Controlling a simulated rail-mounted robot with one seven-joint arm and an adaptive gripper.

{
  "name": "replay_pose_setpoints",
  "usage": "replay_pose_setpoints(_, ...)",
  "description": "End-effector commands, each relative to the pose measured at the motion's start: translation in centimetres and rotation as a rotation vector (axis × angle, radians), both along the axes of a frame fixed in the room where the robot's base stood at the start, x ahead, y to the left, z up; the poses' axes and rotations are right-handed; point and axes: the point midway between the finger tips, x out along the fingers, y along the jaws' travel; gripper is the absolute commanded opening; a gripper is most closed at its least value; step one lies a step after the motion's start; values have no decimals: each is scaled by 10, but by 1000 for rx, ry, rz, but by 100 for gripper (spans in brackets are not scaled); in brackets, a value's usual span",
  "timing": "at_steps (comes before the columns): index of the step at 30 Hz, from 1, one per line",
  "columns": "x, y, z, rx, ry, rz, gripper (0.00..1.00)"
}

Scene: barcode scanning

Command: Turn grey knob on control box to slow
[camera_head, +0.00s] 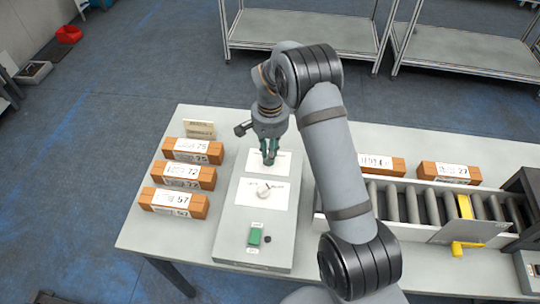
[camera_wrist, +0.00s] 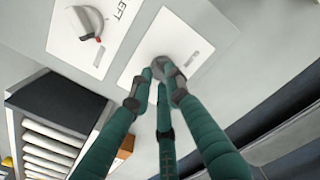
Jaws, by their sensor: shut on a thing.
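The control box (camera_head: 283,240) is a long pale slab on the table with two white panels on top. My gripper (camera_head: 269,158) points down at the far panel (camera_head: 254,160), its green fingers shut around a grey round knob (camera_wrist: 164,63). The fingertips cover part of this knob, and its pointer direction cannot be read. In the wrist view my gripper (camera_wrist: 156,88) reaches up to the knob from below. A second light knob (camera_head: 263,190) sits untouched on the nearer panel. In the wrist view this knob (camera_wrist: 88,24) shows a red mark, beside the lettering "LEFT".
A green button (camera_head: 254,236) and a small black knob (camera_head: 267,239) sit at the box's near end. Several labelled brown boxes (camera_head: 182,175) stand to the left.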

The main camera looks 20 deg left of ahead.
Motion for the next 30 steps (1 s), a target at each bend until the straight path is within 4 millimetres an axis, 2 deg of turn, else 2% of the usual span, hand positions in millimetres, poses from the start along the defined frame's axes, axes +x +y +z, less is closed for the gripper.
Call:
replay_pose_setpoints(18,3,0,0,0,0,577,0)
replay_pose_setpoints(30,4,1,0,0,0,847,0)
